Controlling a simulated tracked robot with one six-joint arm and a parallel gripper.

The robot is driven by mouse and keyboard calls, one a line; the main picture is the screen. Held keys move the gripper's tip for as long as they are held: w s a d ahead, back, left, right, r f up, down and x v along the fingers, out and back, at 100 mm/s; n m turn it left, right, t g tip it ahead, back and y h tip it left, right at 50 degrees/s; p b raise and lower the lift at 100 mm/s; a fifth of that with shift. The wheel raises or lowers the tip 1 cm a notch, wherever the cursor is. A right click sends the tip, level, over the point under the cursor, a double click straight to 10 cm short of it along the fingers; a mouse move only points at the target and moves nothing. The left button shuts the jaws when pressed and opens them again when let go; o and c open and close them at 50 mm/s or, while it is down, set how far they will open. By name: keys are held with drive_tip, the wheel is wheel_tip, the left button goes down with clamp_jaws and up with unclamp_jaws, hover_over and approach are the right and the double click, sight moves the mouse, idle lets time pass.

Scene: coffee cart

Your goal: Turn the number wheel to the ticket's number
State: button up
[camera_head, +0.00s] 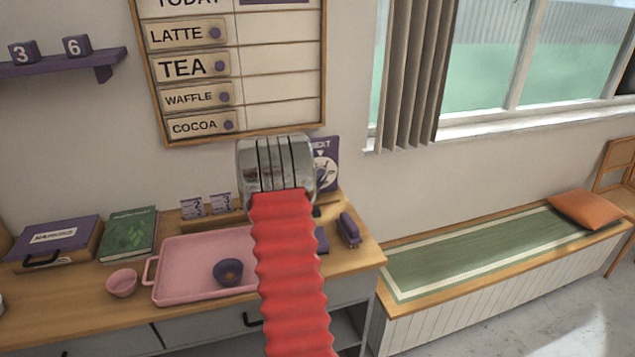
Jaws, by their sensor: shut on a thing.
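The number wheel (327,172) is a pale dial with a dark marking on a purple board, partly legible lettering above it. It stands on the right of the counter, its left side hidden behind my gripper. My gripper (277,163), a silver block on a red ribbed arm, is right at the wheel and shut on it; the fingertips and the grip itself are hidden. Two small ticket cards stand in a wooden rail behind the tray: one (193,207) seems to read 2, the other (221,203) 3. The number set on the wheel cannot be read.
A pink tray (180,268) with a dark bowl (228,272) lies left of my arm, beside a pink bowl (121,283). A purple stapler-like object (349,229) is near the counter's right end. The menu board (281,85) hangs above; a bench (480,253) is right.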

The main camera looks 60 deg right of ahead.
drive_tip(key=shift+s+d+r+m+t+y, duration=0.15)
drive_tip(key=shift+m+t+y, duration=0.3)
drive_tip(key=shift+m+y, duration=0.45)
drive_tip(key=shift+s+d+r+m+t+y, duration=0.15)
drive_tip(key=shift+m+t+y, duration=0.25)
drive_tip(key=shift+m+y, duration=0.5)
drive_tip(key=shift+r+m+t+y, duration=0.25)
drive_tip(key=shift+m+t+y, duration=0.3)
drive_tip(key=shift+y, duration=0.65)
drive_tip(key=shift+m+y, duration=0.25)
drive_tip(key=shift+y, duration=0.05)
drive_tip(key=shift+f, duration=0.1)
drive_tip(key=o, duration=1.1)
drive_tip(key=shift+c, duration=0.2)
drive_tip(key=shift+r, duration=0.25)
